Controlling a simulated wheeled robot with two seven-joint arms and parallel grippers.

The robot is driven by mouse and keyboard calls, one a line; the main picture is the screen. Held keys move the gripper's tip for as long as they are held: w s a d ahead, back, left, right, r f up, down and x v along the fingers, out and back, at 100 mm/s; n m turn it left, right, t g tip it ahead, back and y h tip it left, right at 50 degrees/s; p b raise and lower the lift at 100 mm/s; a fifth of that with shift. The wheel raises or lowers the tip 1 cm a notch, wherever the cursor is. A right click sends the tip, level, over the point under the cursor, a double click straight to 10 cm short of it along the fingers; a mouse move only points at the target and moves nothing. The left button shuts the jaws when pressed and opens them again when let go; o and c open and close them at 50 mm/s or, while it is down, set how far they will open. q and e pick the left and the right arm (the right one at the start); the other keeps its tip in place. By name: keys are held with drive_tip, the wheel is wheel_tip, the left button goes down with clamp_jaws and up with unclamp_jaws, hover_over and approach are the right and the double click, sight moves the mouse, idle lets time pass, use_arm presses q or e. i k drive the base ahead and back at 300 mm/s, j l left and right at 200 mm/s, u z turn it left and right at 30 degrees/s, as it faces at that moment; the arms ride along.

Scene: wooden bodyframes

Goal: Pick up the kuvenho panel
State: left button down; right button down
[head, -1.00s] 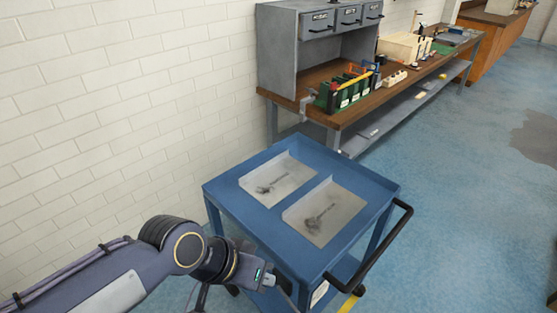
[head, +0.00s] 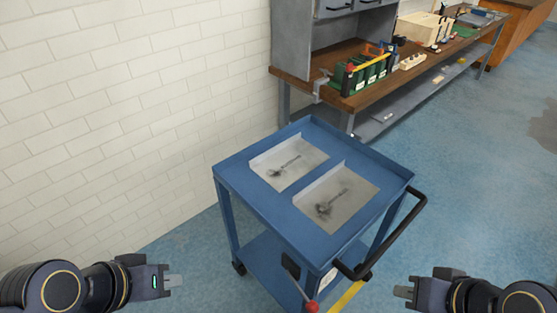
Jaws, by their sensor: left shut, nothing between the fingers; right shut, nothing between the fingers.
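Two light grey panels lie in the top tray of a blue cart (head: 262,209), each with a dark smudged marking. One panel (head: 290,162) is at the back left and the other panel (head: 337,197) at the front right. I cannot tell which is the kuvenho panel. My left gripper (head: 176,281) is shut and empty, low at the left, in front of the cart. My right gripper (head: 402,291) is shut and empty, low at the right, in front of the cart. Both are apart from the panels.
The cart has a black handle (head: 392,252) on its right side. Behind stands a wooden workbench (head: 385,90) with a green tool rack (head: 362,72). A white brick wall (head: 120,110) bounds the left. Blue floor (head: 470,190) is clear at right.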

sight(281, 166)
drive_tip(key=i+j, duration=0.25)
drive_tip(key=j, duration=0.15)
drive_tip(key=i+j, duration=0.25)
drive_tip(key=i+j+z, duration=0.1)
drive_tip(key=i+j, duration=0.15)
drive_tip(key=j, duration=0.25)
drive_tip(key=i+j, duration=0.2)
drive_tip(key=j, duration=0.2)
drive_tip(key=i+j, duration=0.25)
drive_tip(key=j, duration=0.15)
drive_tip(key=i+j, duration=0.25)
drive_tip(key=j, duration=0.15)
drive_tip(key=l+z, duration=0.05)
